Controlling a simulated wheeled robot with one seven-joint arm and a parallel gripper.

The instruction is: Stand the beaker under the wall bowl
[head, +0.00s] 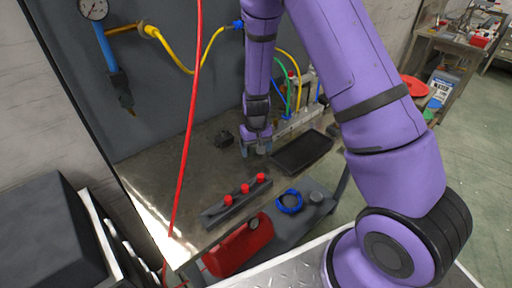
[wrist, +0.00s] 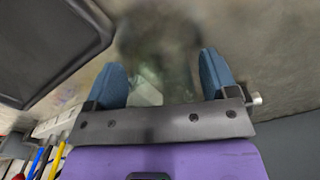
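My gripper (head: 256,148) points down at the back of the workbench; its two blue fingers (wrist: 164,75) stand apart in the wrist view. A clear, blurred glassy shape, seemingly the beaker (wrist: 160,68), fills much of the gap between them. I cannot tell whether the fingers press on it or whether it rests on the bench. In the head view it is barely visible. On the back wall at the left, a dark bowl-like body with a brass tip (head: 122,92) hangs below a blue pipe; this seems to be the wall bowl. It is well left of my gripper.
A black tray (head: 302,152) lies right of my gripper. A rack with red knobs (head: 237,200), a red case (head: 240,245) and a blue coil (head: 289,201) are nearer. A red hose (head: 190,120) hangs across the left. Bare bench lies below the bowl.

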